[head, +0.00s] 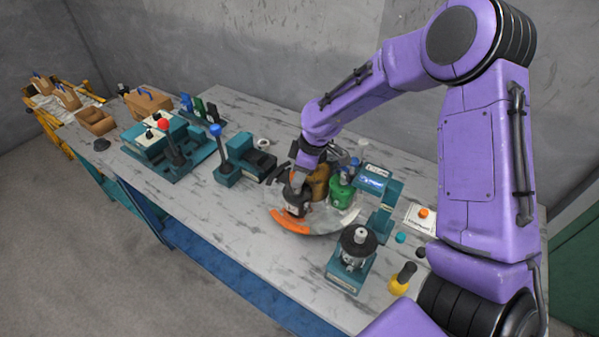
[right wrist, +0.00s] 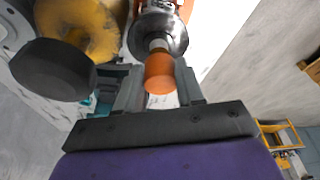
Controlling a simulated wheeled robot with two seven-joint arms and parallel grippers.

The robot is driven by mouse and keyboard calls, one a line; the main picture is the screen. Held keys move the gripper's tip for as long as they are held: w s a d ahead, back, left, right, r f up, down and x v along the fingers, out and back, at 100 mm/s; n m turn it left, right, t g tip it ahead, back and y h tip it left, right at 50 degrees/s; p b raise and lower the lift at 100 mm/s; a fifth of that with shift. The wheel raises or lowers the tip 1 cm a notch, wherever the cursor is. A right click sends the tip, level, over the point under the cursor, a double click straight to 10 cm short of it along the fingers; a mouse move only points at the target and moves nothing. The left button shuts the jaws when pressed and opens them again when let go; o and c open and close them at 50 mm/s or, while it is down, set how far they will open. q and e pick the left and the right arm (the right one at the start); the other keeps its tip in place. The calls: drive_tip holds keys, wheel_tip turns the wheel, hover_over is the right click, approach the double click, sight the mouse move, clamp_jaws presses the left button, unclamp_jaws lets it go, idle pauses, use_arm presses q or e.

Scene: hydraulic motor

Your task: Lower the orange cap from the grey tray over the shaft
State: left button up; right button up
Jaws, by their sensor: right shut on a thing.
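An orange cap (head: 424,212) sits on a light grey tray (head: 413,221) at the right of the bench. A pale shaft (head: 361,233) stands upright from a dark disc on a teal stand, left of and nearer than the tray. My right gripper (head: 297,182) is away from both, at a dark canister (head: 294,200) on a round turntable. In the right wrist view, its fingers (right wrist: 159,88) are shut on an orange knob (right wrist: 160,75) above a pale neck and dark disc. Whether the canister is lifted cannot be told. My left gripper is not in view.
The turntable (head: 345,222) also carries a green canister (head: 341,192) and a yellow-brown one (head: 319,182) close beside my gripper. A yellow bottle (head: 402,280) stands near the front edge. Lever units fill the bench's left. The front middle is clear.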

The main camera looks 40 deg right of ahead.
drive_tip(key=shift+f, duration=0.1)
idle(0.3)
drive_tip(key=shift+f, duration=0.55)
drive_tip(key=o, duration=1.6)
drive_tip(key=shift+c, duration=0.2)
drive_tip(key=shift+r, duration=0.1)
